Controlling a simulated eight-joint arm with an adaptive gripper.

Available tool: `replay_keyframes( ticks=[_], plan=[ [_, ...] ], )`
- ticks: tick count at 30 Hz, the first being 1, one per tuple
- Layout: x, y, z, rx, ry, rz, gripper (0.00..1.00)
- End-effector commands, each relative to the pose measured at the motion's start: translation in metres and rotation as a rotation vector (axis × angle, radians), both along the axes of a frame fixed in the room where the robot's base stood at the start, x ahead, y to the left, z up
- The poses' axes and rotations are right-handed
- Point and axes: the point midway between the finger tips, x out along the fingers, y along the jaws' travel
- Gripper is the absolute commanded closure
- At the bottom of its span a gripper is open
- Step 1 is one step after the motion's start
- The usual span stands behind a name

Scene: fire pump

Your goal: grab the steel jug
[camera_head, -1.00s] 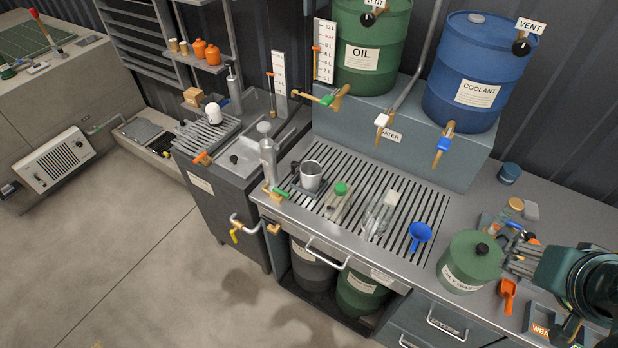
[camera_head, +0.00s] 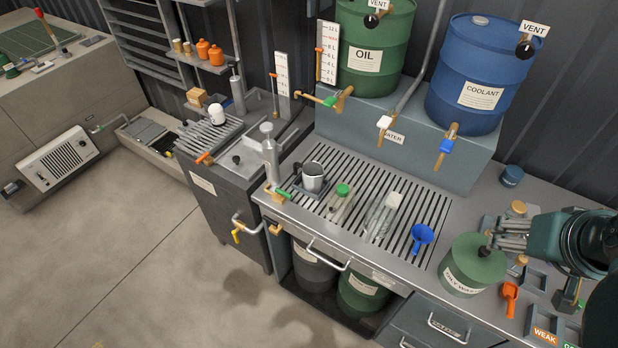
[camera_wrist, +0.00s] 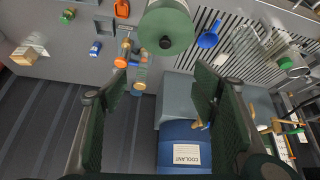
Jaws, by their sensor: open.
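The steel jug (camera_head: 312,177) stands upright at the left end of the slatted drain grate, on a small dark square base. My gripper (camera_head: 492,240) is at the right of the head view, over the rear edge of the green oily-waste can (camera_head: 476,266), well to the right of the jug. In the wrist view my gripper (camera_wrist: 165,85) has its two dark green fingers wide apart with nothing between them.
A grey pump cylinder (camera_head: 270,160) stands left of the jug. Taps hang below the oil drum (camera_head: 375,60) and coolant drum (camera_head: 480,75).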

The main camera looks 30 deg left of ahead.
Motion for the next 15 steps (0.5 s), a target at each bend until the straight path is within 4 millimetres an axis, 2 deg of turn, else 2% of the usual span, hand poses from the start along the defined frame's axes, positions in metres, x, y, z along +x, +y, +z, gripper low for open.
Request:
replay_keyframes(
  ticks=[15],
  plan=[
    [0.056,0.078,0.006,-0.083,0.106,0.266,0.41]
  ],
)
